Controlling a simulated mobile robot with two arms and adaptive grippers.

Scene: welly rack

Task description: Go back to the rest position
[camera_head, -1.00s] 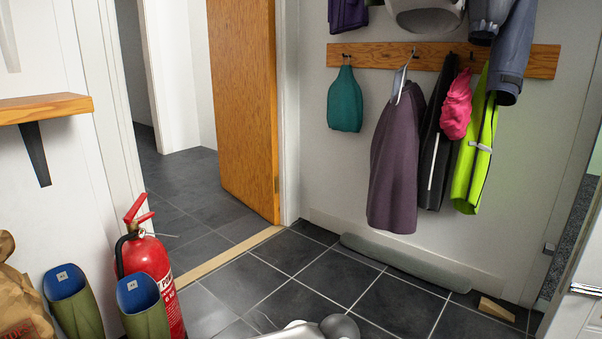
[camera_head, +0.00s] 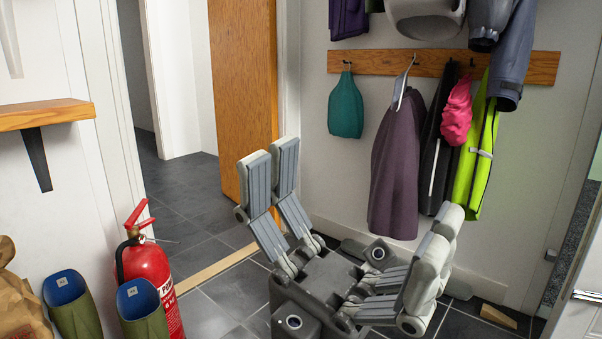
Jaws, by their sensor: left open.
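My left gripper (camera_head: 355,192) is now large in the head view, at the lower middle. Its grey padded fingers point up and are spread wide apart, with nothing between them. It is in front of the dark tiled floor and hides part of the grey draught roll and the door's lower edge. My right gripper is not in view. Two green wellies with blue linings, one (camera_head: 72,308) and another (camera_head: 143,310), stand upright at the lower left, well apart from my gripper.
A wooden coat rail (camera_head: 390,62) with hanging coats is on the back wall. A wooden door (camera_head: 240,80) stands open. A wooden wedge (camera_head: 498,316) lies at right.

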